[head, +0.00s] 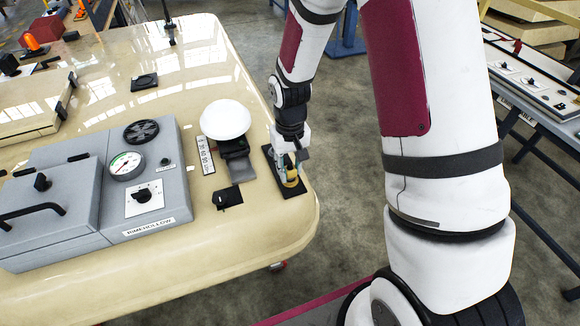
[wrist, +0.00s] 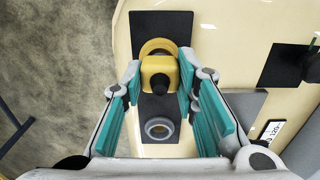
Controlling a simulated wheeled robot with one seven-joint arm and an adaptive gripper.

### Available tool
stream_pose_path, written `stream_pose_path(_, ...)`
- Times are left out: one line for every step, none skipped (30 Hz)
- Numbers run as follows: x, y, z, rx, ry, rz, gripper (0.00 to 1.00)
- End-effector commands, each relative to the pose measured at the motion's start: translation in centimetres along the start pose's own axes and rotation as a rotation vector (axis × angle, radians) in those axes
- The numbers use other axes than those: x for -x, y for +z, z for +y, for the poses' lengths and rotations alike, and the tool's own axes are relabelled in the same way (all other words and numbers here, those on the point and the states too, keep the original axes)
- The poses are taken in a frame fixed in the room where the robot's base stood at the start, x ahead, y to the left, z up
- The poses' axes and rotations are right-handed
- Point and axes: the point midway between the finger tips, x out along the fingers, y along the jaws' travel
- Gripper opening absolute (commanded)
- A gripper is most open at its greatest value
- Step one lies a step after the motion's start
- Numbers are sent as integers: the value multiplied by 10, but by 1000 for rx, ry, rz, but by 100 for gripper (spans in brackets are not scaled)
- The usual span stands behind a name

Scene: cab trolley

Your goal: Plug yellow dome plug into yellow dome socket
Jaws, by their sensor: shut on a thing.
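My gripper (wrist: 160,80) is shut on the yellow dome plug (wrist: 157,72), a yellow block with a dark round part facing the camera, held between the teal finger pads. Behind it a yellow ring (wrist: 158,42), which looks like the yellow dome socket, shows on a black plate (wrist: 150,20). The plug overlaps the ring's near side; I cannot tell whether it touches or sits in it. In the head view my gripper (head: 291,160) is low over the black plate (head: 270,158) near the table's right edge, with yellow (head: 292,181) showing below the fingers.
A grey ring (wrist: 160,128) lies on the same plate, nearer the wrist. A white dome (head: 226,119) on a dark base, a small black plate (head: 228,197) and a grey gauge box (head: 150,165) stand to the left. The table edge is close on the right.

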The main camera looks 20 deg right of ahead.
Motion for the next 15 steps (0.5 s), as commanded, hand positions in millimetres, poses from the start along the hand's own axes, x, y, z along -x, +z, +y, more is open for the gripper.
stream_pose_path(0, 0, 0, 0, 0, 0, 0)
stream_pose_path(0, 0, 0, 0, 0, 0, 0)
stream_pose_path(0, 0, 0, 0, 0, 0, 0)
stream_pose_path(0, 0, 0, 0, 0, 0, 0)
stream_pose_path(0, 0, 0, 0, 0, 0, 0)
stream_pose_path(0, 0, 0, 0, 0, 0, 0)
stream_pose_path(0, 0, 0, 0, 0, 0, 0)
stream_pose_path(0, 0, 0, 0, 0, 0, 0)
stream_pose_path(0, 0, 0, 0, 0, 0, 0)
stream_pose_path(0, 0, 0, 0, 0, 0, 0)
stream_pose_path(-1, 0, 0, 0, 0, 0, 0)
stream_pose_path(-1, 0, 0, 0, 0, 0, 0)
stream_pose_path(-2, 0, 0, 0, 0, 0, 0)
stream_pose_path(-2, 0, 0, 0, 0, 0, 0)
stream_pose_path(-3, 0, 0, 0, 0, 0, 0)
